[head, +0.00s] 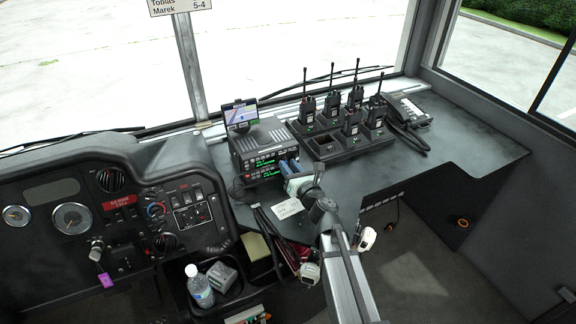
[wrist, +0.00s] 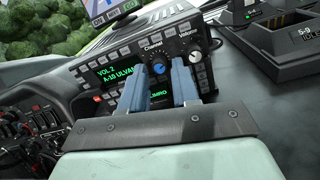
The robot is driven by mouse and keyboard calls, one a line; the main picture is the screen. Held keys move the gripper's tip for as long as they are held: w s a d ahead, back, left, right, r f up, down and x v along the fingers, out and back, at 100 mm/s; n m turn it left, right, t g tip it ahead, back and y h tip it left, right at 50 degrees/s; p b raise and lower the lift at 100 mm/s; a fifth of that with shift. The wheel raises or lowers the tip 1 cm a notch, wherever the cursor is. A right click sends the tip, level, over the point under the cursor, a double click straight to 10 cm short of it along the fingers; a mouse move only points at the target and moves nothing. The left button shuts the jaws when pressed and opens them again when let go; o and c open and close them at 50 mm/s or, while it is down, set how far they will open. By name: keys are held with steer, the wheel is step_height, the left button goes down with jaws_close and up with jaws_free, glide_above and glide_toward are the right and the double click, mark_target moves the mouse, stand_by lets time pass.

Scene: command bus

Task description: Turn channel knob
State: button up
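The radio unit (head: 262,157) stands on the dark console in the head view, with a second unit stacked under it. In the wrist view its upper panel carries a black channel knob with a blue face (wrist: 157,62), labelled "Channel". A volume knob (wrist: 195,57) with a white face sits to its right. The green display (wrist: 119,77) reads "VOL 2" and part of "A-10 ULVAN". My gripper (wrist: 160,68) is open, its two blue fingers apart, with the channel knob showing between their tips. I cannot tell whether the fingertips touch it. In the head view my gripper (head: 292,168) hides the panel's right side.
A charger rack (head: 345,148) with several handheld radios stands right of the radio stack, with a telephone handset (head: 405,112) beyond. A small screen (head: 240,114) is on top of the stack. A bottle (head: 199,287) stands lower left. The console's right part is clear.

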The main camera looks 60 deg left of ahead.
steer(key=shift+a, duration=0.6)
jaws_close()
